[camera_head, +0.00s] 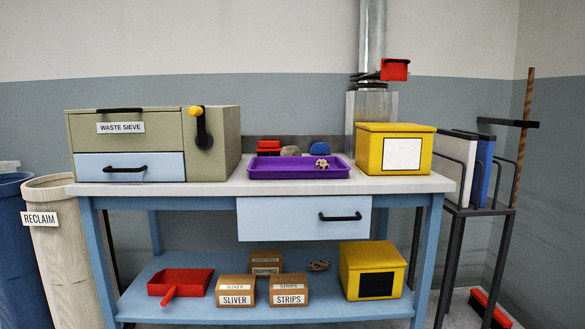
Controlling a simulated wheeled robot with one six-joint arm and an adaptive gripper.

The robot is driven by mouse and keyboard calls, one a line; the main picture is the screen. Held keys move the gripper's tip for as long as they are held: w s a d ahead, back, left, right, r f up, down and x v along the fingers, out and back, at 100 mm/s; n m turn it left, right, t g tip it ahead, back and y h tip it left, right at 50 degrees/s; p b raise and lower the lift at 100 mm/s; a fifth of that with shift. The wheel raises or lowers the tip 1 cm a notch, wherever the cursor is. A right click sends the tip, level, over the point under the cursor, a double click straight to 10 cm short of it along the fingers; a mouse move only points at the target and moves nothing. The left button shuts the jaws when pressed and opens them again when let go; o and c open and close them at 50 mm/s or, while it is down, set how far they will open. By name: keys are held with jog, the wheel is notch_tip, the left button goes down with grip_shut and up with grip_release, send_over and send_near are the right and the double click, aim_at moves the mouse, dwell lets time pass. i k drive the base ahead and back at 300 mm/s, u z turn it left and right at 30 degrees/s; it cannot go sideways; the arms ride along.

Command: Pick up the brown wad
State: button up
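A plain tan-brown wad (290,151) sits on the worktop (420,184) behind the purple tray (260,174); the tray's rear edge partly hides its lower part. A blue wad (320,147) lies to its right, and a red block-like thing (268,147) is to its left. A speckled brown-and-cream lump (322,163) is in the purple tray. A darker speckled lump (319,265) lies on the lower shelf. Which lump is the task's brown wad I cannot tell for certain; the tan-brown one is the plainest match. My gripper is not in view.
The waste sieve cabinet (150,145) stands left on the worktop, a yellow box (380,160) right. A closed drawer (285,215) hangs below. Labelled boxes (236,285), a red dustpan (180,283) and another yellow box (370,270) fill the shelf. A rack (480,210) stands right.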

aim_at(321, 163)
jog(key=z, duration=0.55)
jog(key=k, duration=0.65)
jog(key=u, duration=0.05)
jog(key=i, duration=0.55)
jog(key=u, duration=0.75)
jog(key=i, duration=0.65)
jog(key=z, duration=0.6)
jog(key=i, duration=0.65)
jog(key=z, duration=0.7)
